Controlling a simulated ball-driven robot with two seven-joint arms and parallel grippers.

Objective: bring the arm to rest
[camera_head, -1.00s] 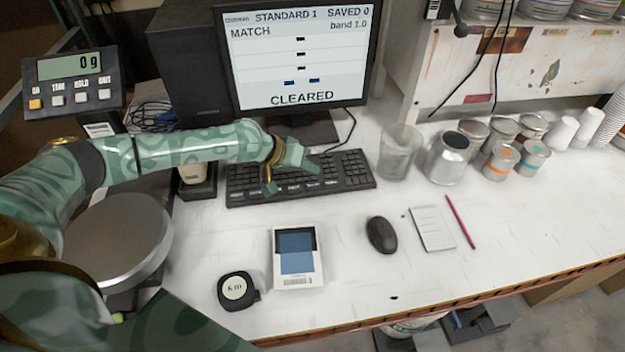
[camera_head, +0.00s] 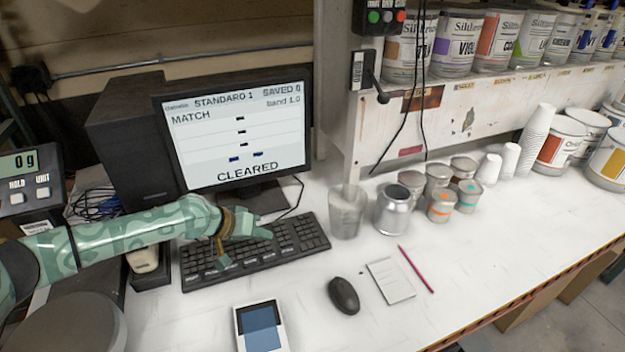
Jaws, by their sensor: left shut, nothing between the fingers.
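My left arm comes in from the left, and my left gripper (camera_head: 244,243) is over the left part of the black keyboard (camera_head: 290,241). Its fingers hold nothing, and it is shut. Whether it touches the keys I cannot tell. The monitor (camera_head: 240,130) behind it shows "MATCH" and "CLEARED". My right gripper is not in view.
A scale display (camera_head: 28,180) reads 0 g at the left. A clear cup (camera_head: 347,212), a metal can (camera_head: 393,209) and several small tins stand right of the keyboard. A mouse (camera_head: 343,295), notepad (camera_head: 390,280) and pink pencil (camera_head: 415,269) lie in front.

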